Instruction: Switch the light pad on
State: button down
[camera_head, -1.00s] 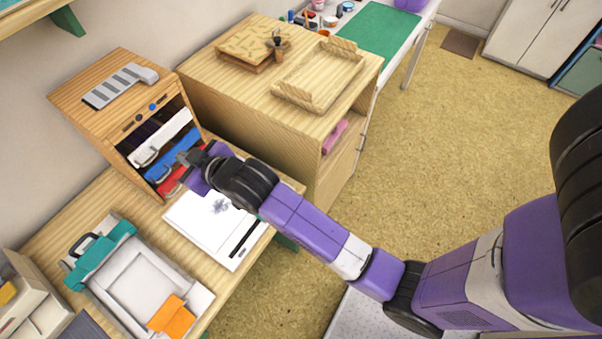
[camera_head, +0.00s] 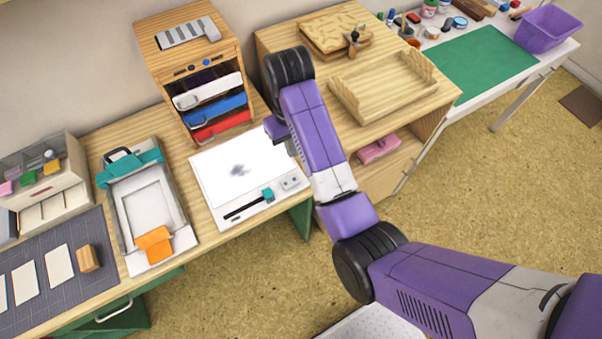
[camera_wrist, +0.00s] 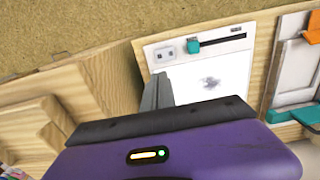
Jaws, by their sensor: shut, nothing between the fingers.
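The light pad (camera_head: 222,182) is a flat white board on the wooden table, with a grey smudge on its face. Along its front edge is a black slot with a teal slider knob (camera_head: 268,195) at its right end, beside a small grey panel with two marks (camera_head: 291,183). In the wrist view the light pad (camera_wrist: 225,85) shows the same knob (camera_wrist: 194,46) and panel (camera_wrist: 165,54). My gripper (camera_wrist: 161,78) is shut and empty, overlapping the pad's side edge in that view, apart from the knob. In the head view my arm mostly hides the gripper.
A wooden drawer cabinet (camera_head: 160,65) with white, blue and red drawers stands behind the pad. A teal-clamped frame (camera_head: 120,200) lies left of it. A wooden cabinet with a tray (camera_head: 352,100) stands at right. Open floor lies in front.

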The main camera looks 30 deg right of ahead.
aim_at(294, 180)
jog(key=shift+s, duration=0.2)
jog(key=shift+f, duration=0.15)
notch_tip(294, 180, down, 14)
jog(key=shift+r+b, duration=0.15)
jog(key=shift+b, duration=1)
